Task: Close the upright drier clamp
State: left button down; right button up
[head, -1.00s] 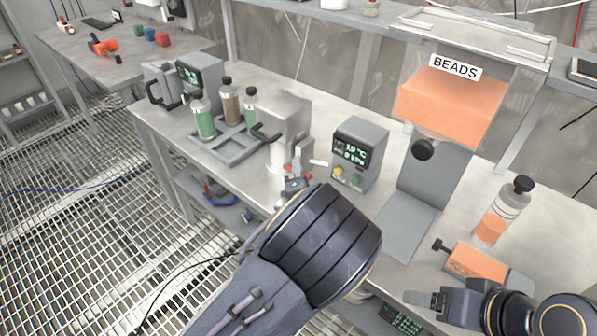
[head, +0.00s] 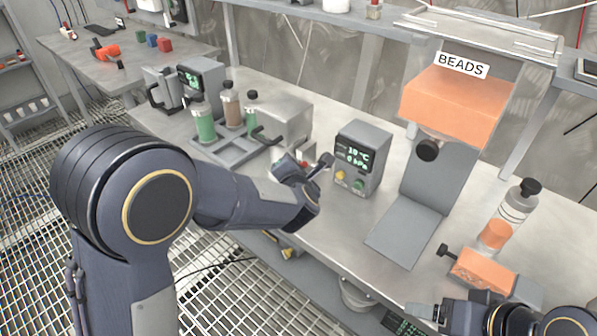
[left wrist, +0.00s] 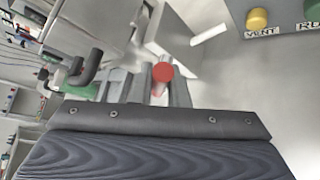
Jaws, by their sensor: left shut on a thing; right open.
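The upright drier (head: 287,118) is a grey housing with a black side handle, standing on the bench left of the control box. Its clamp has a red tip (left wrist: 162,72), which shows in the left wrist view between the fingers of my left gripper. In the head view my left gripper (head: 305,168) is at the drier's lower front, shut on this red-tipped clamp part. Its fingers and wrist hide most of the clamp, so its exact angle cannot be told. My right gripper (head: 428,310) is open at the lower right, by the bench front.
A control box (head: 359,158) with a lit display stands close right of my left gripper. A rack (head: 222,150) with bottles is left of the drier. A bead hopper (head: 455,105), an orange-filled bottle (head: 508,215) and an orange block (head: 482,268) are at right.

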pick_arm(q)
jog(key=shift+w+a+r+n+g+h+p, duration=0.2)
jog(key=shift+a+r+n+g+h+p, duration=0.15)
jog(key=shift+r+n+g+p, duration=0.2)
jog(key=g+h+p, duration=0.1)
jog(key=n+g+p, duration=0.1)
jog(key=p, duration=0.1)
jog(key=a+n+g+h+p, duration=0.1)
jog(key=p, duration=0.1)
jog(key=shift+w+r+h, duration=0.25)
jog(key=shift+w+h, duration=0.1)
jog(key=shift+w, duration=0.05)
jog(key=shift+w+a+n+g+h+p, duration=0.2)
jog(key=shift+n+h+p, duration=0.3)
jog(key=shift+p, duration=0.5)
jog(key=shift+a+f+g+p, duration=0.1)
jog(key=shift+f+g+p, duration=0.15)
jog(key=shift+p, duration=0.1)
jog(key=shift+h, duration=0.3)
jog(key=c, duration=1.4)
grip_release()
jog(key=shift+r, duration=0.1)
